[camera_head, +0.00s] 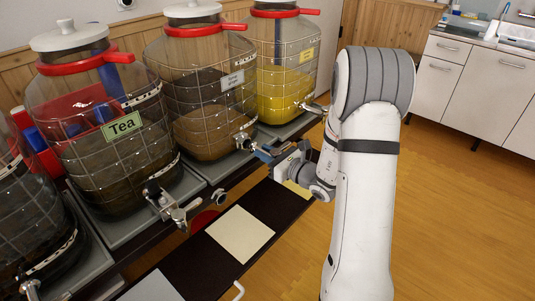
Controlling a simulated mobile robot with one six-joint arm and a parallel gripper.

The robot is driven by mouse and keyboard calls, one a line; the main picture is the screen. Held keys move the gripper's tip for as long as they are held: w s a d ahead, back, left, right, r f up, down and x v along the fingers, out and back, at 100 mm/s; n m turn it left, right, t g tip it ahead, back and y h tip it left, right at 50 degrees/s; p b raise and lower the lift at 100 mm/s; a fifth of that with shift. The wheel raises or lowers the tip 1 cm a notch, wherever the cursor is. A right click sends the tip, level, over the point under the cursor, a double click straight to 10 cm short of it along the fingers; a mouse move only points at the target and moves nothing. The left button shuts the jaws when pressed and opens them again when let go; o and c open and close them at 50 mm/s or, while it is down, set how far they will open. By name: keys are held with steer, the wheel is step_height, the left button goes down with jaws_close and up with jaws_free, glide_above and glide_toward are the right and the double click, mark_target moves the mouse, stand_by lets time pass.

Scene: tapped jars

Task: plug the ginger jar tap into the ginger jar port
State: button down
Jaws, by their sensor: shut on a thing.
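The labels on the middle jar (200,95), which holds brown liquid, and the yellow jar (285,65) are too small to read, so I cannot tell for sure which is the ginger jar. My gripper (264,153) is low in front of the middle jar, at its right side. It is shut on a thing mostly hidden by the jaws. A silver tap (244,142) shows at the jaw tips, close to the jar's lower front. I cannot tell whether it is seated in a port or only near it. The port itself is hidden.
The tea jar (98,140) has a silver tap (165,203) in front; the yellow jar has one (315,107) beside my arm. Another dark jar (25,215) stands at left. A dark shelf (190,268) with pale squares lies below. Wooden floor (460,220) is clear at right.

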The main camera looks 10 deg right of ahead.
steer(key=shift+x, duration=1.1)
steer(key=c, duration=1.2)
jaws_free()
steer(key=shift+o, duration=0.6)
steer(key=shift+o, duration=0.6)
steer(key=shift+s+d, duration=0.15)
steer(key=shift+s, duration=0.05)
steer(key=shift+b+v, duration=0.4)
steer(key=shift+v, duration=1.55)
steer(key=shift+r, duration=0.1)
